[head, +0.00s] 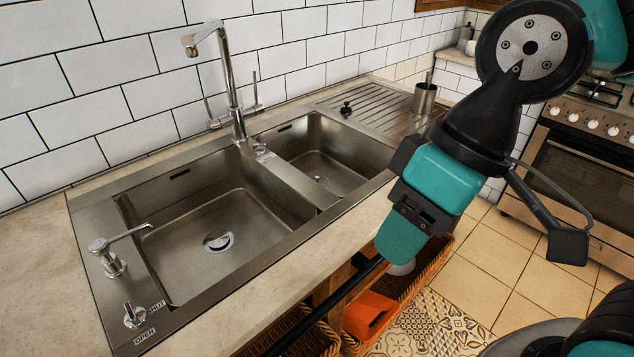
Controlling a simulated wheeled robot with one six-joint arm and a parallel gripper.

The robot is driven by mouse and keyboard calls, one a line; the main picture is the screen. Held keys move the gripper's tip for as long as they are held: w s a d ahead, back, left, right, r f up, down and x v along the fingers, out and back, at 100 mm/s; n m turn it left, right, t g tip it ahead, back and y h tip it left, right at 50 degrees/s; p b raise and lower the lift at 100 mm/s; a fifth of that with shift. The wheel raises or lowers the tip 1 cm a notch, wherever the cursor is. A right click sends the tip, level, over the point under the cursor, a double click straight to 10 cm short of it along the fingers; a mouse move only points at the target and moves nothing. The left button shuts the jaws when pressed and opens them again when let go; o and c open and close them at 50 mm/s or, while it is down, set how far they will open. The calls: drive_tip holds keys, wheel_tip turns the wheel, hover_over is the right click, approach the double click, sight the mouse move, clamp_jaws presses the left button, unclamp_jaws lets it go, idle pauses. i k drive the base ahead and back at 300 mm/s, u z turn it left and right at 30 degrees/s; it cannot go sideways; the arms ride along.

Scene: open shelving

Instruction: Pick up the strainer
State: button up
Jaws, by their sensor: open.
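I cannot make out a strainer for certain. A round metal drain piece (218,241) sits in the floor of the large left basin. A small dark knobbed piece (346,109) stands on the ribbed drainboard and could be a sink strainer or plug. My gripper (403,234) is open, with teal fingers, and points down in front of the counter's front edge, right of the sink. The near finger hides the space between the jaws, and I see nothing held. It is apart from both pieces.
The steel double sink (90,235) has a tall tap (232,90). A metal cup (425,98) stands on the drainboard. Below the counter are wicker baskets (425,285), an orange item (368,314) and a black bar (330,305). An oven (585,165) stands at right.

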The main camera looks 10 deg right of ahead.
sight(323, 181)
drive_tip(key=z, duration=0.05)
drive_tip(key=k, duration=0.5)
drive_tip(key=z, duration=1.7)
drive_tip(key=i, duration=1.4)
drive_tip(key=u, duration=2.7)
drive_tip(key=i, duration=0.5)
drive_tip(key=u, duration=0.05)
